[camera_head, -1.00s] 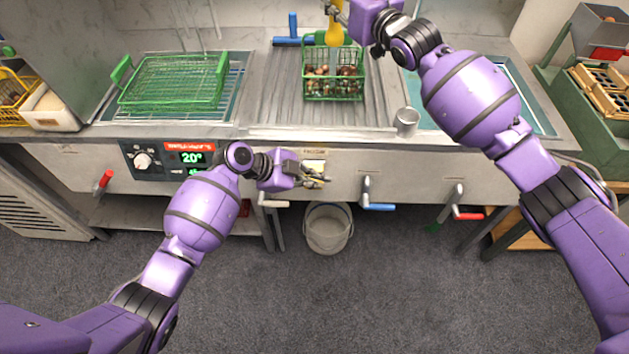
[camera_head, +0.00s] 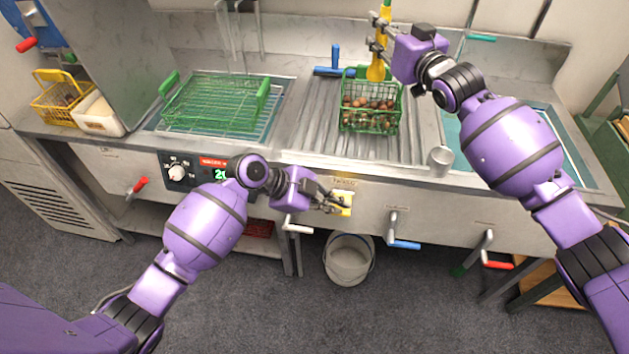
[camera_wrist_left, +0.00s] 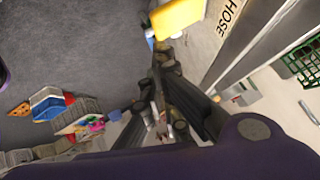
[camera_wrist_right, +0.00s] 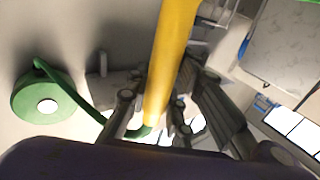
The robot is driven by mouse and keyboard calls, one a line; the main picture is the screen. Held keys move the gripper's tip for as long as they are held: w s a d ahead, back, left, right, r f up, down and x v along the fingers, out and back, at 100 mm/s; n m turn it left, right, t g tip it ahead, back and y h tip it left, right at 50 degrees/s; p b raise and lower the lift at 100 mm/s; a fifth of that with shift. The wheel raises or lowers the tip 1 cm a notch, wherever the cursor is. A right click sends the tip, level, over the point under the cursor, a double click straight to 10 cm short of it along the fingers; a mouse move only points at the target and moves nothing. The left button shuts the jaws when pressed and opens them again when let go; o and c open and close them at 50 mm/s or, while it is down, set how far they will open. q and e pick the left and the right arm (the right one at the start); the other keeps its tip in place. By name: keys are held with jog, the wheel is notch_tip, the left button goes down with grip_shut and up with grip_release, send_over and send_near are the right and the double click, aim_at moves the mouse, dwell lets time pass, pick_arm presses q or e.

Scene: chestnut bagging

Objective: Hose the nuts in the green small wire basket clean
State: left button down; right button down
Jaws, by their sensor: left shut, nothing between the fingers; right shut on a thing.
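The small green wire basket (camera_head: 371,125) holds several brown nuts (camera_head: 372,104) and stands on the ribbed drainboard. My right gripper (camera_head: 380,35) is shut on the yellow hose nozzle (camera_head: 376,68), which points down over the basket's back part. The nozzle also crosses the right wrist view (camera_wrist_right: 172,60). No water stream is visible. My left gripper (camera_head: 336,204) is shut and empty at the counter front, right by a yellow lever plate (camera_head: 345,203). In the left wrist view the plate (camera_wrist_left: 178,16) lies just beyond the fingertips, beside a "HOSE" label (camera_wrist_left: 232,17); I cannot tell whether they touch.
A large green wire basket (camera_head: 215,106) sits over the left basin. A metal cup (camera_head: 440,160) stands right of the small basket. Blue (camera_head: 403,244) and red (camera_head: 497,264) levers and a bucket (camera_head: 349,262) are below.

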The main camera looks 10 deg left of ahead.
pick_arm(q)
jog(key=v, duration=0.7)
dwell(0.3)
